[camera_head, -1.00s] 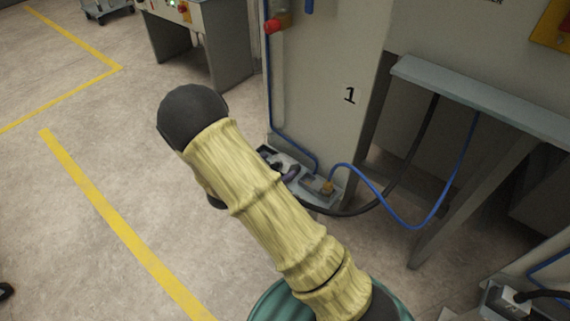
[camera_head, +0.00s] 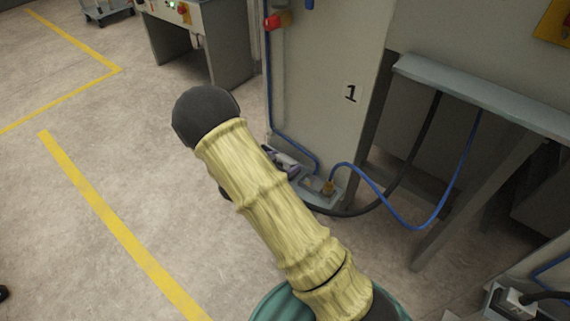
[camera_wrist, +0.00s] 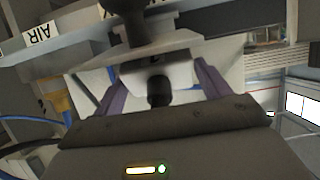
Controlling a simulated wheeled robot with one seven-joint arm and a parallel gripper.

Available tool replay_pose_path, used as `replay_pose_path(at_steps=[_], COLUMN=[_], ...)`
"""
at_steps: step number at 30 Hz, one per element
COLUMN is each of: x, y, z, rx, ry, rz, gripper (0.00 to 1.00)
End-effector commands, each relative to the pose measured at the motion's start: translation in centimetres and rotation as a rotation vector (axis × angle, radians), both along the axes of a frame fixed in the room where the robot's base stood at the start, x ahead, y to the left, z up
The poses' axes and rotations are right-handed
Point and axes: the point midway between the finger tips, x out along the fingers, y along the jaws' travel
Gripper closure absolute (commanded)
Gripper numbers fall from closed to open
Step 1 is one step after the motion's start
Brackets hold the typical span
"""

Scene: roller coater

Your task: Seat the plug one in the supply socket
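My gripper (camera_wrist: 162,80) shows in the wrist view with two purple fingers, one on each side of a pale block with a dark round stub, which looks like plug one (camera_wrist: 155,75). The fingers appear to touch its sides. Beyond the plug lies a grey unit, and a dark rounded part (camera_wrist: 130,15) stands at the top; I cannot tell whether the plug is inside the supply socket. In the head view my arm hides most of the gripper and plug. The low grey connection box (camera_head: 322,199) stands at the foot of the panel marked 1.
A blue hose (camera_head: 385,207) meets a brass fitting (camera_head: 328,187) on the box. A black cable (camera_head: 405,165) hangs beside it under a grey ledge (camera_head: 480,93). An upside-down AIR label (camera_wrist: 38,34) shows in the wrist view. Open floor lies left.

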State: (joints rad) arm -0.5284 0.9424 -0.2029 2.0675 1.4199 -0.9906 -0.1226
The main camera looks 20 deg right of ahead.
Motion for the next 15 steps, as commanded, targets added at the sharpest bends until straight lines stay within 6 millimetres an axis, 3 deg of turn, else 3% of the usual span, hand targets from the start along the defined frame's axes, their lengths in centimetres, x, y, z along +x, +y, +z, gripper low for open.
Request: replay_pose_path(at_steps=[1,6,8,15], x=[-0.01,-0.01,0.01,0.03], y=[0.01,0.01,-0.01,-0.01], z=[0.00,0.00,0.06,0.52], rx=[0.000,0.000,0.000,0.000], ry=[0.000,0.000,-0.001,-0.002], rz=[0.000,0.000,0.000,-0.001], gripper=[0.34,0.68,0.72,0.72])
